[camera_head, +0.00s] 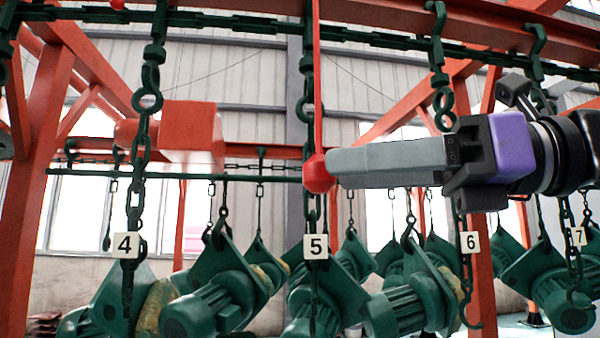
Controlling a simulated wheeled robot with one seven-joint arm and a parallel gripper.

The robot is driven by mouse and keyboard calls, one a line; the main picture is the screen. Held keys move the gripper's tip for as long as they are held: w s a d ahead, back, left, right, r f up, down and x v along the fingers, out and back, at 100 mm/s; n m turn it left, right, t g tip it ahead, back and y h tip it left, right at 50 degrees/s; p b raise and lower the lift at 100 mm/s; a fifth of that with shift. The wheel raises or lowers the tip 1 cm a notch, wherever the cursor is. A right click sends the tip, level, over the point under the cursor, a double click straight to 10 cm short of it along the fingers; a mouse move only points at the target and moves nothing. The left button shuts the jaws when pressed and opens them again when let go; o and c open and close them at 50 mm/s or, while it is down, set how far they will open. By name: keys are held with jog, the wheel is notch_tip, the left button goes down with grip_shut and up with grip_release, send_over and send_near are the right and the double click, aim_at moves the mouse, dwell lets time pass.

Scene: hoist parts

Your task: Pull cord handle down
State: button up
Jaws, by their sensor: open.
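A red cord (316,90) hangs straight down from the top rail and ends in a round red handle (319,174) near the middle of the picture. My gripper (335,166) comes in from the right, level with the handle, its grey finger tips right at the ball's right side. The finger nearer the camera hides the other one. I cannot tell whether the fingers touch the ball or reach around it. The gripper is open.
Dark green chains with hooks hang around, one chain (134,190) on the left. Number plates 4 (127,245), 5 (315,246) and 6 (470,243) hang on chains. Several green motors (215,300) hang below. A red post (38,170) stands left.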

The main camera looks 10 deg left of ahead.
aim_at(304, 174)
jog(key=a, duration=0.2)
jog(key=a+p, duration=0.1)
jog(key=a, duration=0.1)
jog(key=w+a+p, duration=0.1)
jog(key=a, duration=0.1)
jog(key=shift+r, duration=0.1)
jog(key=shift+w+a, duration=0.2)
jog(key=shift+a, duration=0.35)
grip_shut()
dwell(0.9)
